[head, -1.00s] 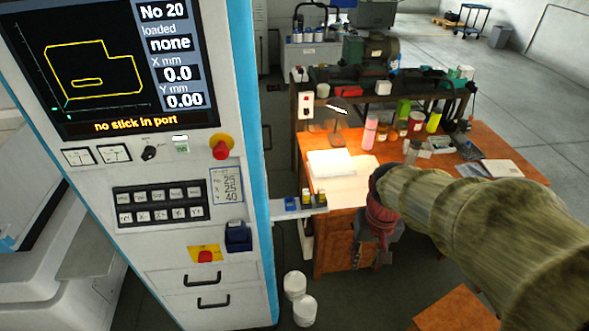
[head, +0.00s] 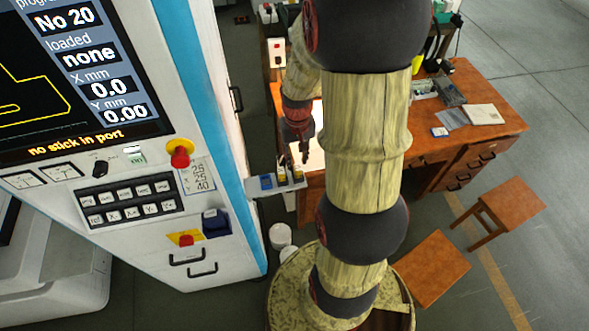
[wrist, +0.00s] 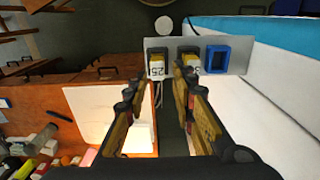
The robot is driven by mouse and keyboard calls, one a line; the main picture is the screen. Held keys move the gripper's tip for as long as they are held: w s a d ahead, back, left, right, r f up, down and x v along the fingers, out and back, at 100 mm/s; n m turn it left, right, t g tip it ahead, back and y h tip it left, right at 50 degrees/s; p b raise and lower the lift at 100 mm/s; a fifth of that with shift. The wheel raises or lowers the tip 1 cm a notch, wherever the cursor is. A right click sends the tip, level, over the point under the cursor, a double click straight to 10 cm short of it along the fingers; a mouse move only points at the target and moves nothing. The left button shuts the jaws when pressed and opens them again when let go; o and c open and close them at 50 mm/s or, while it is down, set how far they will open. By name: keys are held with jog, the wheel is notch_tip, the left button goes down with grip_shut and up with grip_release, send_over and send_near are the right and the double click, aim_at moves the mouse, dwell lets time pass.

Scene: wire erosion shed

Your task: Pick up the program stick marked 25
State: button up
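The program stick marked 25 (wrist: 157,68) stands in the small shelf (wrist: 237,67) in the wrist view, with a dark top, yellow band and white label. It is at the outer end of the row, also in the head view (head: 298,176). A second similar stick (wrist: 188,58) stands beside it, its label partly hidden by a finger. A blue empty holder (wrist: 218,59) is beyond that. My gripper (wrist: 161,78) is open and empty, with its fingers pointing toward the sticks; in the head view my gripper (head: 304,158) is just above and behind the shelf.
The machine cabinet (head: 215,110) with its screen and buttons stands left of the shelf. A wooden desk (head: 470,135) with papers is behind and right. White buckets (head: 281,236) stand on the floor below the shelf. Two stools (head: 512,205) are at right.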

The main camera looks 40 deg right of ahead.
aim_at(298, 167)
notch_tip(298, 167, down, 6)
jog(key=shift+d+r, duration=0.1)
jog(key=shift+d, duration=0.05)
jog(key=shift+c, duration=1.2)
jog(key=c, duration=0.4)
grip_shut()
